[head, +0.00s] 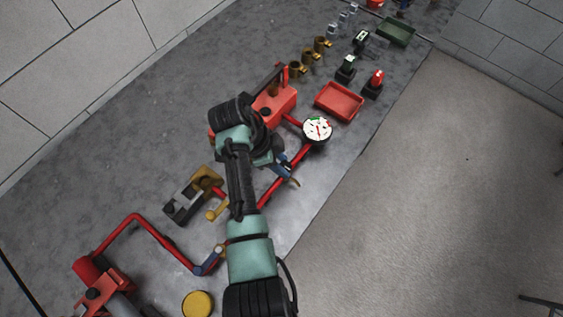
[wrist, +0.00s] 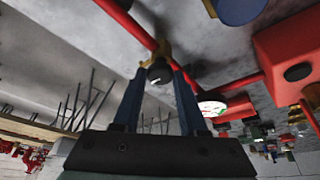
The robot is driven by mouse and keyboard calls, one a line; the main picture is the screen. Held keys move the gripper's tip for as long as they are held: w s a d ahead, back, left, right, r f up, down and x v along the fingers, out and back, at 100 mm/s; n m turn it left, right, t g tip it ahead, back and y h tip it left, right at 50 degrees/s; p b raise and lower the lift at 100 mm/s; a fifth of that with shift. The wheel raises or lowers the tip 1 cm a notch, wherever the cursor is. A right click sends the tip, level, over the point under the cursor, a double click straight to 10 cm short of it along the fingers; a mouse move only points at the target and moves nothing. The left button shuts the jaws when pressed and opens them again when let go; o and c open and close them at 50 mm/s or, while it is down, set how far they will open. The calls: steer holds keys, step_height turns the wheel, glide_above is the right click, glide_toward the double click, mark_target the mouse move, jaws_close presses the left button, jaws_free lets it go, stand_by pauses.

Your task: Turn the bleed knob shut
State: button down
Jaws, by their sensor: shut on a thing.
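In the wrist view the bleed knob (wrist: 159,72) is small, round and dark. It sits on a brass fitting (wrist: 154,52) on a red pipe (wrist: 133,24). My gripper (wrist: 160,77) has its two blue fingers shut on the knob, one finger on each side. In the head view my gripper (head: 289,176) reaches down to the red pipe below the gauge, and my arm hides part of this spot. The knob itself cannot be made out there; only a bit of brass shows by the fingertips.
A white round gauge (head: 317,128) stands close to my gripper. A red box (head: 275,103) is above, with a red tray (head: 339,101) to its right. A yellow-handled valve (head: 207,180) lies left of my arm. The open floor (head: 440,200) is clear on the right.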

stand_by(0.3)
steer(key=shift+c, duration=2.2)
jaws_free()
steer(key=w+v, duration=0.1)
steer(key=v, duration=1.2)
steer(key=shift+s+p, duration=0.4)
steer(key=shift+s, duration=0.05)
steer(key=shift+d, duration=0.1)
